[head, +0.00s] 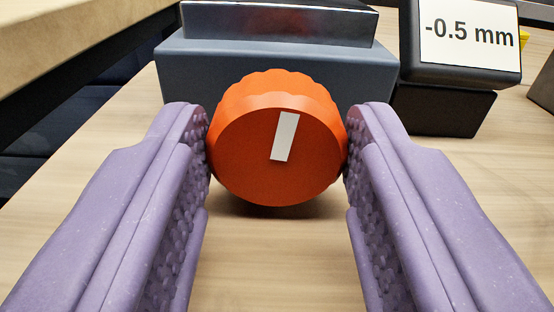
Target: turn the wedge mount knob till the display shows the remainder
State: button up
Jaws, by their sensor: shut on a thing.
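The orange knob (248,165) is in the middle of the head view, with a scalloped rim and a white mark on its face. The mark is tilted a little right of upright. The knob sits on the front of the blue-grey wedge mount (187,75). My gripper (278,148) has purple fingers with bumpy inner pads, one on each side of the knob and touching it; it is shut on the knob. The black display (465,50) at the upper right reads "-0.5 mm".
A shiny dark metal block (280,22) rests on top of the mount. The wooden tabletop (280,260) is clear in front of the knob. A small yellow thing (524,38) shows partly behind the display. A dark box edge (543,85) is at the far right.

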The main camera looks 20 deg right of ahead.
jog(key=shift+m+b, duration=0.8)
jog(key=shift+m, duration=1.4)
jog(key=o, duration=1.1)
jog(key=shift+c, duration=0.2)
jog(key=shift+s, duration=0.1)
jog(key=v, duration=0.7)
jog(key=shift+s, duration=0.3)
jog(key=shift+a, duration=0.1)
